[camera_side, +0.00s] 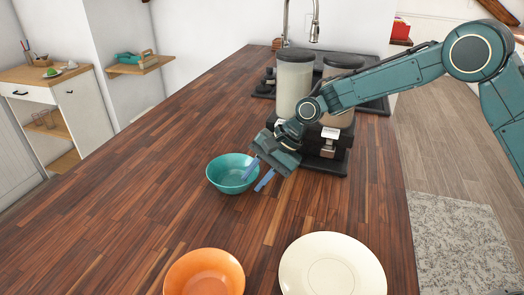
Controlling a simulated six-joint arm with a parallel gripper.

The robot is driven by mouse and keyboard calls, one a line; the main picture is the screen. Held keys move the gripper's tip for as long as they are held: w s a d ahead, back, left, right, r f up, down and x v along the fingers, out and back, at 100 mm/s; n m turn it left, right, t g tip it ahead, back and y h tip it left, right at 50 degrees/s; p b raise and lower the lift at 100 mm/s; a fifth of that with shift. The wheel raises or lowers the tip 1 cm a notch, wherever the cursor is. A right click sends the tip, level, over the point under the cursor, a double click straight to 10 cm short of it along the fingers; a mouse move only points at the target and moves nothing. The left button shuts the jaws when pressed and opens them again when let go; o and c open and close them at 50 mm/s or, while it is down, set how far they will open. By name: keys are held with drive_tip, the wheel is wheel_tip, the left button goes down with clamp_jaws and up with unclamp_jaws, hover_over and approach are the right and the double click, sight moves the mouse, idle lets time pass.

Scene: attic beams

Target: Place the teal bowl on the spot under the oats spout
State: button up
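The teal bowl (224,178) stands upright and looks empty on the wooden counter, left of the dispenser. My gripper (250,184) is open, its two blue fingers pointing down at the bowl's right side. One finger overlaps the bowl in the picture and the other is just outside its right rim; I cannot tell if they touch it. The dispenser has a canister with pale contents (294,88) and one with tan contents (341,68). I cannot tell which holds oats. A spout (329,138) shows above the black base (326,166); my gripper partly hides the other side.
An orange bowl (204,275) and a cream plate (332,268) stand at the counter's near edge. A sink tap (315,22) rises behind the dispenser. The counter (130,180) is clear left of the teal bowl.

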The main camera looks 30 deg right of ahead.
drive_tip(key=shift+r, duration=0.1)
drive_tip(key=shift+v, duration=0.85)
wheel_tip(320, 180, up, 8)
drive_tip(key=shift+d, duration=0.4)
drive_tip(key=shift+s, duration=0.1)
